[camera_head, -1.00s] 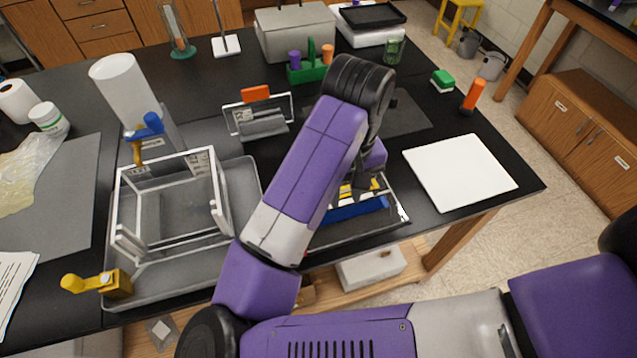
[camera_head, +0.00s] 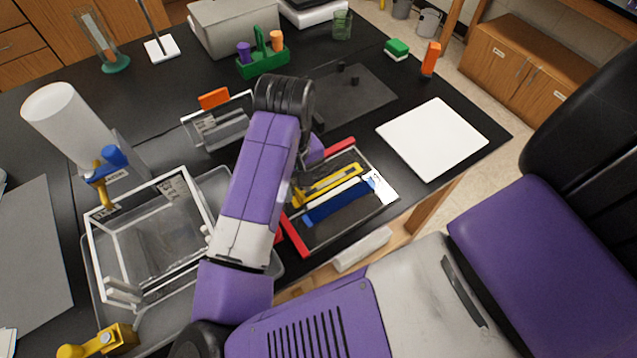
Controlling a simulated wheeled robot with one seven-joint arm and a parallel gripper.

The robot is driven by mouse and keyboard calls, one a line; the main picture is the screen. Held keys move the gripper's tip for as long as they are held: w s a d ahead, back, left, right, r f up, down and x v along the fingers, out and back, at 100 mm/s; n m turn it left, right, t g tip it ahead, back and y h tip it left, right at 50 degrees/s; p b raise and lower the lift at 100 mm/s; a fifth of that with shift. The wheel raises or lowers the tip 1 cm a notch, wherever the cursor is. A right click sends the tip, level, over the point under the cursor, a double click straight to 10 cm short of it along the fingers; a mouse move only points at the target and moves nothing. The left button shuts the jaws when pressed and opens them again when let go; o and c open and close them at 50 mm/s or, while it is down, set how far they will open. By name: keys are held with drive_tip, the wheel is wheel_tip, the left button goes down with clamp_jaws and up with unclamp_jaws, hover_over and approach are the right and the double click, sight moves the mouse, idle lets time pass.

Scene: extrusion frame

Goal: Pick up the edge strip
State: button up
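A shallow tray (camera_head: 345,228) right of my forearm holds several long strips. They include a yellow strip (camera_head: 330,184), a white strip (camera_head: 335,191) and a wider blue strip (camera_head: 338,203). I cannot tell which of these is the edge strip. My arm crosses the middle of the view and bends down at a black joint near the tray's left side. My gripper (camera_head: 298,188) is mostly hidden behind the arm, near the left ends of the strips. Its fingers do not show clearly, nor whether they hold anything.
Red bars (camera_head: 294,236) show at the tray's ends. A clear-panelled frame (camera_head: 150,235) stands left in a grey tray, beside a blue-handled clamp (camera_head: 112,160). A rack with an orange piece (camera_head: 214,98) stands behind. A white board (camera_head: 432,138) lies right, near the table edge.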

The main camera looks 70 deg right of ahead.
drive_tip(key=shift+f, duration=0.85)
drive_tip(key=shift+c, duration=0.4)
clamp_jaws()
drive_tip(key=shift+r, duration=0.15)
wheel_tip(320, 180, up, 20)
drive_tip(key=p, duration=0.1)
drive_tip(key=shift+r+p, duration=1.15)
drive_tip(key=shift+p, duration=0.2)
